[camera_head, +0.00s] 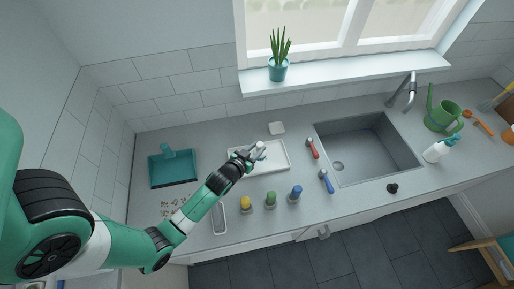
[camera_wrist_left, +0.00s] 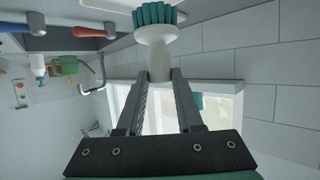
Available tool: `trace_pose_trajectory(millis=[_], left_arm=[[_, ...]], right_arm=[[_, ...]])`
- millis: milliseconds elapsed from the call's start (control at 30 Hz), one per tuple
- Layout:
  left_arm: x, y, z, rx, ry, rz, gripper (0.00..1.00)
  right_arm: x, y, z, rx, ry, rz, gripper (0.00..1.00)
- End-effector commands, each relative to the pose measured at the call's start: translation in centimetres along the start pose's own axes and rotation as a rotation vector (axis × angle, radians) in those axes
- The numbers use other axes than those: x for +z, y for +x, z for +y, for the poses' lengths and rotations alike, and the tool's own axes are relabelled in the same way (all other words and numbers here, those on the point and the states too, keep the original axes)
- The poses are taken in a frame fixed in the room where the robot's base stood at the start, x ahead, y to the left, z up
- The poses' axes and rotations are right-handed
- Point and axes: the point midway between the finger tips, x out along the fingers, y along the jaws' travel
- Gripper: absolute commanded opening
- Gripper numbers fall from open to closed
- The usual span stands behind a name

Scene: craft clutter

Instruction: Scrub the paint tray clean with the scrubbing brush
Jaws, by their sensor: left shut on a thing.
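The white paint tray (camera_head: 279,165) lies flat on the grey counter left of the sink, with small blue marks showing inside it. My left gripper (camera_head: 254,153) is over the tray's left part and is shut on the scrubbing brush (camera_head: 261,145). In the left wrist view the brush (camera_wrist_left: 156,36) has a white knob and teal bristles, with the knob between the two fingers (camera_wrist_left: 160,80) and the bristles pointing away from them. I cannot tell whether the bristles touch the tray. My right gripper is not in view.
A teal dustpan (camera_head: 172,170) lies at the left. Yellow (camera_head: 245,203), green (camera_head: 270,201) and blue (camera_head: 295,194) bottles stand in front of the tray. A white block (camera_head: 277,128) lies behind the tray.

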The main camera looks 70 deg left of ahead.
Motion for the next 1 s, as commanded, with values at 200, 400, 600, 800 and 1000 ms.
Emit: trace_pose_trajectory(millis=[200, 400, 600, 800, 1000], left_arm=[[2.6, 1.1, 0.0, 0.000, 0.000, 0.001, 0.00], [4.5, 1.9, 0.0, 0.000, 0.000, 0.001, 0.00], [4.8, 2.0, 0.0, 0.000, 0.000, 0.001, 0.00], [4.7, 2.0, 0.0, 0.000, 0.000, 0.001, 0.00], [4.7, 2.0, 0.0, 0.000, 0.000, 0.001, 0.00]], right_arm=[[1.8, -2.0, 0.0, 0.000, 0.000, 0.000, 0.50], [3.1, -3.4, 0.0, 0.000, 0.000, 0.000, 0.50], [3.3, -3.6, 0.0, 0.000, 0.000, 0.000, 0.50], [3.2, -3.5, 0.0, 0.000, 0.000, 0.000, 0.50], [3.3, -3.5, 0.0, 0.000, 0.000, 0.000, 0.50]])
